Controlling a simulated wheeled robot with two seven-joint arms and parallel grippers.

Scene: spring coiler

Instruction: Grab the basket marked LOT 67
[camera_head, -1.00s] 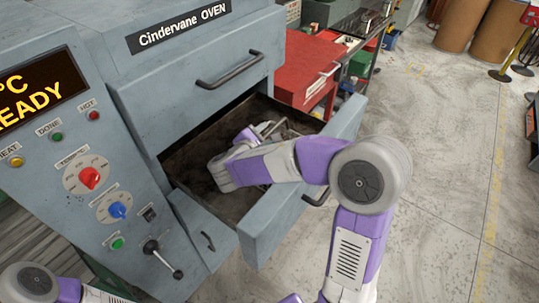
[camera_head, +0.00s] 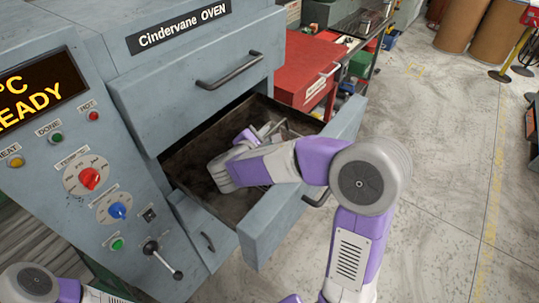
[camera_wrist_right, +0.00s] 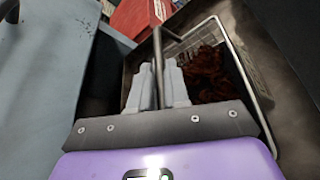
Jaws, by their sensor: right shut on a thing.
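A wire basket (camera_wrist_right: 240,62) with dark reddish-brown pieces inside sits in the open oven drawer (camera_head: 262,237). In the head view the basket (camera_head: 287,133) is mostly hidden behind my right arm. No LOT 67 marking is readable in either view. My right gripper (camera_wrist_right: 158,84) is shut on the basket's upright thin handle bar (camera_wrist_right: 157,47), with a finger on each side. In the head view the right gripper (camera_head: 258,136) reaches down into the drawer. Only a link of my left arm shows at the lower left; its gripper is out of view.
The oven front (camera_head: 200,85) rises behind the drawer, with a control panel (camera_head: 95,190) at left. A red cabinet (camera_head: 305,70) stands close behind the drawer's right side. Open floor (camera_head: 430,190) lies to the right.

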